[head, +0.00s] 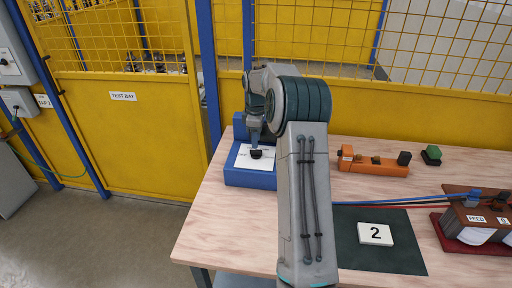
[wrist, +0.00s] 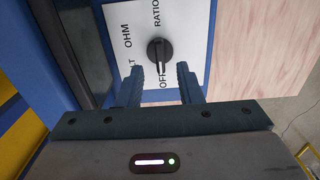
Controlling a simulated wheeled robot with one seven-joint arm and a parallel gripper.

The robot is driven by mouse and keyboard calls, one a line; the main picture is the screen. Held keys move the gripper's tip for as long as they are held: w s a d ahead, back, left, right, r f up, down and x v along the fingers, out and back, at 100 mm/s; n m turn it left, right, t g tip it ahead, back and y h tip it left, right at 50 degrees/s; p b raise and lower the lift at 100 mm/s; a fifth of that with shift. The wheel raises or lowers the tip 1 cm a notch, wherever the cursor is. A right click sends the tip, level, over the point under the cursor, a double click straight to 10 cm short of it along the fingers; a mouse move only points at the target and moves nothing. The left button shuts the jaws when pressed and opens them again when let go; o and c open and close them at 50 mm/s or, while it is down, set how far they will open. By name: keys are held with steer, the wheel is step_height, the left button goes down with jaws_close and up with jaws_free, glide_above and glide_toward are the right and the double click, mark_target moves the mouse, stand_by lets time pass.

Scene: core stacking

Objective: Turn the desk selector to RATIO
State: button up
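The desk selector is a blue box (head: 250,180) with a white dial plate (head: 243,160) and a black knob (head: 256,154), at the table's left back corner. In the wrist view the knob (wrist: 159,50) sits on the plate (wrist: 196,35), with RATIO and OHM printed above and to its left. OFF is below it, and another label at left is partly hidden. The knob's narrow end appears to point toward OFF. My gripper (wrist: 158,67) is open, its fingertips on either side and just short of the knob, apparently not touching it.
An orange fixture (head: 375,165) and a green-and-black block (head: 431,155) stand at the back right. A dark mat (head: 350,250) bears a card marked 2 (head: 375,234). A brown box marked FEED (head: 475,220) stands at right. Yellow mesh fencing (head: 360,40) is behind the table.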

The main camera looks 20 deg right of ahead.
mark_target(256, 153)
steer(key=shift+f, duration=2.15)
jaws_close()
